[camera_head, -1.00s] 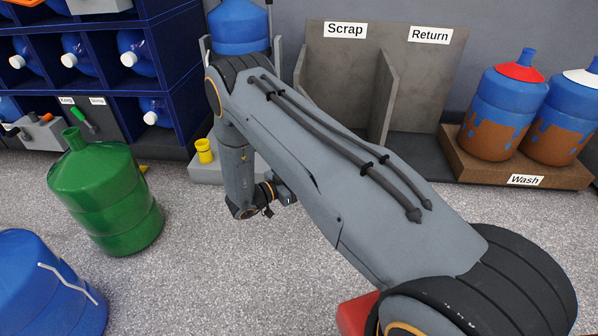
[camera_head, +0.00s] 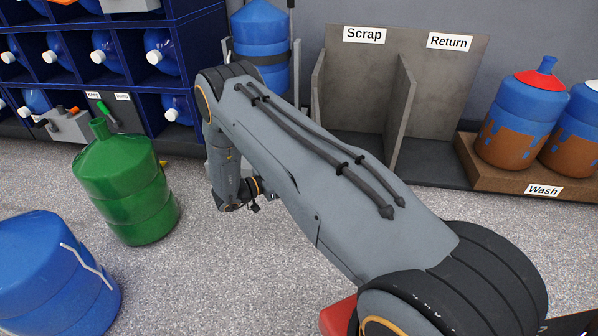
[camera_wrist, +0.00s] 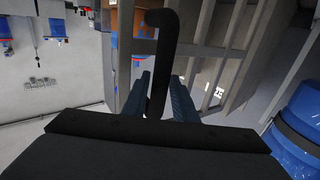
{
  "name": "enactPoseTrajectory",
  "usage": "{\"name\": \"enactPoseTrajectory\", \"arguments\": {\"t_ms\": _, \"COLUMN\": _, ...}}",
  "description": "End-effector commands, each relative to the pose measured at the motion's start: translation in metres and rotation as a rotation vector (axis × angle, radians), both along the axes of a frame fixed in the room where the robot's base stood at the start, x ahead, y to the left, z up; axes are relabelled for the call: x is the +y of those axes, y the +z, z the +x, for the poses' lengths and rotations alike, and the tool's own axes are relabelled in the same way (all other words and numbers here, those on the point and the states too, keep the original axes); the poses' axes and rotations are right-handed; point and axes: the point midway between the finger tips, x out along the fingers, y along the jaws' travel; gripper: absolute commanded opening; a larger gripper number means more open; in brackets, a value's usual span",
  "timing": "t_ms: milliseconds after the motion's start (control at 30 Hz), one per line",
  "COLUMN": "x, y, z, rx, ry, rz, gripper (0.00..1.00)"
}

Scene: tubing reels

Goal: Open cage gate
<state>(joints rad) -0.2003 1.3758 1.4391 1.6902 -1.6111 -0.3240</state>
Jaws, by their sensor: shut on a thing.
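In the wrist view, my gripper (camera_wrist: 160,95) has its two ribbed fingers on either side of a dark bent handle (camera_wrist: 162,28). The jaws are shut on this handle, which rises between them and hooks left at its top. Grey flat bars (camera_wrist: 232,28), seemingly part of the cage gate, run behind and to the right of it. I cannot tell where the handle joins the gate. In the head view, my arm hides the gripper's fingertips and the handle. A blue bottle (camera_head: 262,35) with a black band stands upright behind my arm, between grey uprights.
A green bottle (camera_head: 125,185) and a blue bottle (camera_head: 55,280) stand on the floor at left. A navy rack (camera_head: 188,55) holds blue bottles behind. Scrap and Return bays (camera_head: 440,75) and a brown Wash tray (camera_head: 490,170) stand at the right. Floor between is clear.

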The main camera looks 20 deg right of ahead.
Motion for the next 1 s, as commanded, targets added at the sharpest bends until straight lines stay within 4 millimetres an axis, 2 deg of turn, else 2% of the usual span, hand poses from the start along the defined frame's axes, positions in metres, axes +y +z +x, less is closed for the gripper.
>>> {"name": "enactPoseTrajectory", "arguments": {"t_ms": 33, "x": 0.001, "y": -0.001, "z": -0.001, "rx": 0.003, "ry": 0.000, "rz": -0.001, "gripper": 0.00}}
{"name": "enactPoseTrajectory", "arguments": {"t_ms": 67, "x": 0.002, "y": -0.001, "z": -0.001, "rx": 0.003, "ry": 0.000, "rz": -0.001, "gripper": 0.29}}
{"name": "enactPoseTrajectory", "arguments": {"t_ms": 100, "x": 0.001, "y": -0.001, "z": -0.001, "rx": 0.003, "ry": 0.001, "rz": -0.001, "gripper": 0.35}}
{"name": "enactPoseTrajectory", "arguments": {"t_ms": 133, "x": 0.001, "y": -0.001, "z": -0.001, "rx": 0.002, "ry": 0.001, "rz": 0.000, "gripper": 0.38}}
{"name": "enactPoseTrajectory", "arguments": {"t_ms": 467, "x": 0.002, "y": 0.000, "z": -0.001, "rx": 0.001, "ry": -0.002, "rz": 0.000, "gripper": 0.38}}
{"name": "enactPoseTrajectory", "arguments": {"t_ms": 567, "x": 0.013, "y": 0.000, "z": -0.002, "rx": 0.001, "ry": -0.001, "rz": 0.000, "gripper": 0.38}}
{"name": "enactPoseTrajectory", "arguments": {"t_ms": 833, "x": 0.058, "y": 0.000, "z": -0.006, "rx": 0.001, "ry": 0.003, "rz": 0.000, "gripper": 0.38}}
{"name": "enactPoseTrajectory", "arguments": {"t_ms": 1000, "x": 0.075, "y": 0.000, "z": -0.007, "rx": 0.002, "ry": 0.001, "rz": 0.000, "gripper": 0.38}}
